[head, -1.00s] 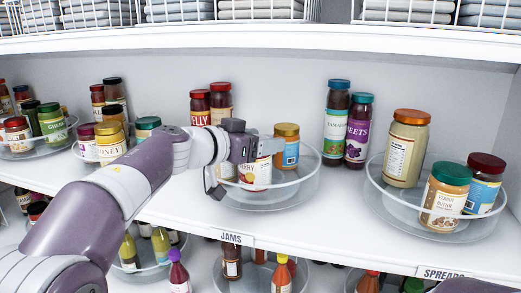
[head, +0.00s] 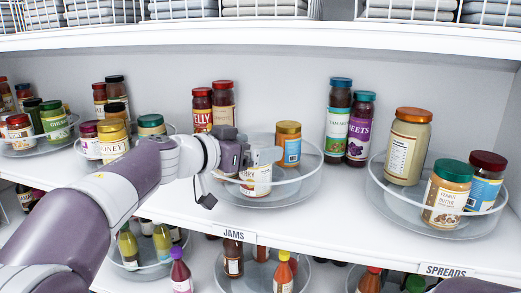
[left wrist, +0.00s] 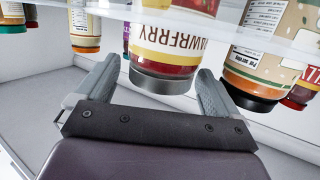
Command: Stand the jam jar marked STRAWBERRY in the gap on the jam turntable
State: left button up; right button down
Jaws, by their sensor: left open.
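The jam jar marked STRAWBERRY (left wrist: 165,45) shows in the left wrist view, with the end of its name readable. In the head view the jar (head: 256,182) is upright inside the front left rim of the clear jam turntable (head: 300,190), its top hidden by my gripper. My left gripper (head: 262,157) is open at the jar's upper part. In the left wrist view its fingers (left wrist: 158,70) stand either side of the jar's dark end, with gaps visible. My right gripper is not in view.
Two red-lidded jars (head: 212,107) stand behind the turntable to the left, and two tall jars (head: 347,120) behind it to the right. The spreads turntable (head: 405,215) is at right, another turntable of jars (head: 110,145) at left. The shelf front edge carries a JAMS label (head: 233,234).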

pick_arm(q)
jog(key=b+v, duration=0.2)
jog(key=v, duration=0.7)
jog(key=shift+s+a+b, duration=0.25)
jog(key=shift+b, duration=0.05)
